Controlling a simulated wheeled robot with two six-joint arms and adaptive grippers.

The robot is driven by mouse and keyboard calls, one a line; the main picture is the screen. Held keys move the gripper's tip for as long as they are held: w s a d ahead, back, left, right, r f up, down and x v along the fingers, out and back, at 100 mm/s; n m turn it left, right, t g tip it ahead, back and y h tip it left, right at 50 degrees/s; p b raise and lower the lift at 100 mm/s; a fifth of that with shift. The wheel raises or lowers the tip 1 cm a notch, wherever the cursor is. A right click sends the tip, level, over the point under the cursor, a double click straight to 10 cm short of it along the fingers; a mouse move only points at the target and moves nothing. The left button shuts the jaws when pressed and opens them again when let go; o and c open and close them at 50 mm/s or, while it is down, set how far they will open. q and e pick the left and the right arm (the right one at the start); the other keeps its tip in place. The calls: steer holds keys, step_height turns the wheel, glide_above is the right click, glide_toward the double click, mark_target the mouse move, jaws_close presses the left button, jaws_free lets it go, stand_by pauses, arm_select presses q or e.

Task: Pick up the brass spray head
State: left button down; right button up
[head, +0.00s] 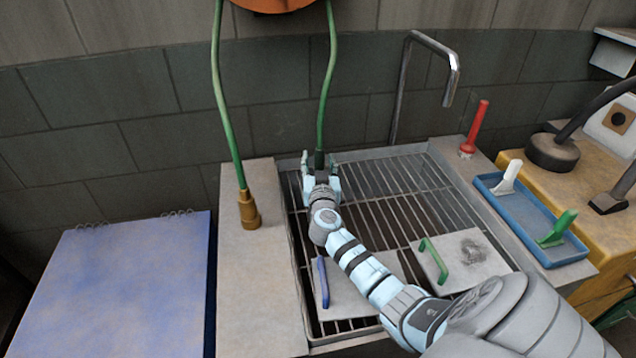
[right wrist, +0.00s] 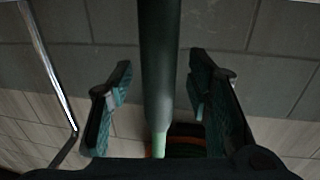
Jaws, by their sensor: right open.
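The brass spray head (head: 249,211) hangs on the end of the left green hose (head: 226,110), at the light ledge left of the grated sink. My right gripper (head: 320,163) is well to its right, over the back of the sink, with open fingers around the dark end piece (head: 319,158) of the other green hose (head: 325,90). In the right wrist view this dark end piece (right wrist: 158,70) stands between the two spread fingers, with gaps on both sides. The brass spray head does not show in that view. My left gripper is not in view.
Two grey plates with a blue handle (head: 323,282) and a green handle (head: 434,260) lie on the grating. A metal tap (head: 453,75) and a red-handled tool (head: 475,125) stand behind and right. A blue tray (head: 567,250) is at the right, a blue board (head: 130,280) at the left.

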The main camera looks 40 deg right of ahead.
mark_target(320, 148)
steer(key=shift+r, duration=0.1)
steer(key=shift+c, duration=0.8)
steer(key=shift+s, duration=0.2)
jaws_close()
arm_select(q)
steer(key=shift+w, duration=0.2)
